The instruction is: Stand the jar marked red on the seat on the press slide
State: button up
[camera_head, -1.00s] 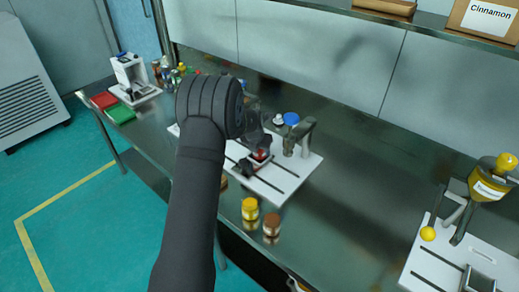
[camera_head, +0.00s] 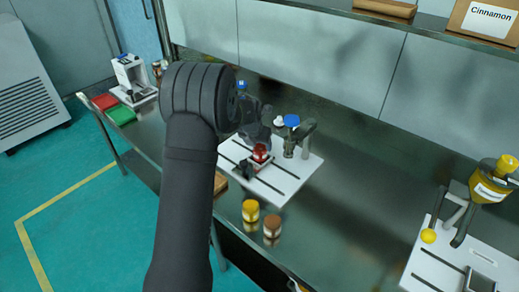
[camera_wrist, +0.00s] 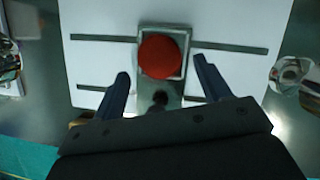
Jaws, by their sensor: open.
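The red jar (camera_head: 260,153) stands upright on the slide seat of the press, on the white base plate. In the wrist view its round red lid (camera_wrist: 159,57) lies inside the square metal rim of the seat (camera_wrist: 172,92). My gripper (camera_wrist: 160,84) is open, its two dark fingers apart on either side of the slide and nearer the camera than the lid, clear of the jar. In the head view my gripper (camera_head: 252,118) is above and left of the jar, partly hidden by my arm. The press (camera_head: 296,140) with a blue top stands behind the jar.
A yellow jar (camera_head: 250,210) and a brown jar (camera_head: 272,224) stand near the table's front edge. Red and green trays (camera_head: 120,114) and a white device (camera_head: 132,74) are at the left. Another white station (camera_head: 440,262) with a yellow hopper is at the right. The table between is clear.

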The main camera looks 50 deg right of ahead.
aim_at(260, 145)
jog(key=v, duration=0.6)
jog(key=shift+r, duration=0.1)
jog(key=x, duration=1.2)
jog(key=shift+a, duration=0.1)
jog(key=shift+r, duration=1.45)
